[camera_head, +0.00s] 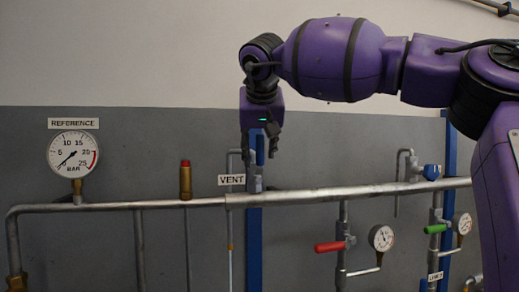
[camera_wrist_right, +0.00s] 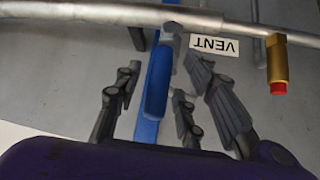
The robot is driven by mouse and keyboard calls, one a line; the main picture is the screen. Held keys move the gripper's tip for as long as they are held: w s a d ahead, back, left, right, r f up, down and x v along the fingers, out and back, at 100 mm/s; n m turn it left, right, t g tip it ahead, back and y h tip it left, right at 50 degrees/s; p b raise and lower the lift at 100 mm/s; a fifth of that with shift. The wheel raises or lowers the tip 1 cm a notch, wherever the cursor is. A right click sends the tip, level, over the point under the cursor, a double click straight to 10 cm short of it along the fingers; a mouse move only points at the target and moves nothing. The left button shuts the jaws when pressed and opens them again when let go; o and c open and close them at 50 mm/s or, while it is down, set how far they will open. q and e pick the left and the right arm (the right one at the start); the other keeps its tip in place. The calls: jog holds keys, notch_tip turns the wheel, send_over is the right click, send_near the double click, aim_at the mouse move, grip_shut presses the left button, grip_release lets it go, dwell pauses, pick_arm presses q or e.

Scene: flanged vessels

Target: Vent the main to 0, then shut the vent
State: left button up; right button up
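The vent valve has a blue lever handle (camera_head: 260,150) standing upright above the main pipe (camera_head: 330,195), beside the VENT label (camera_head: 231,180). The handle also shows in the right wrist view (camera_wrist_right: 157,82). My right gripper (camera_head: 262,133) points down over the handle. In the wrist view its fingers (camera_wrist_right: 155,105) stand apart on both sides of the handle, with gaps visible. My left gripper is not in view.
A brass fitting with a red cap (camera_head: 186,180) stands on the pipe left of the vent. A red handle (camera_head: 329,247) and a small gauge (camera_head: 381,238) sit below the pipe. A green handle (camera_head: 436,229), a blue handle (camera_head: 431,171) and another gauge (camera_head: 462,223) are at the right.

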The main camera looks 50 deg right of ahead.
jog(key=shift+r, duration=0.1)
jog(key=v, duration=1.2)
jog(key=shift+s, duration=0.1)
dwell(3.1)
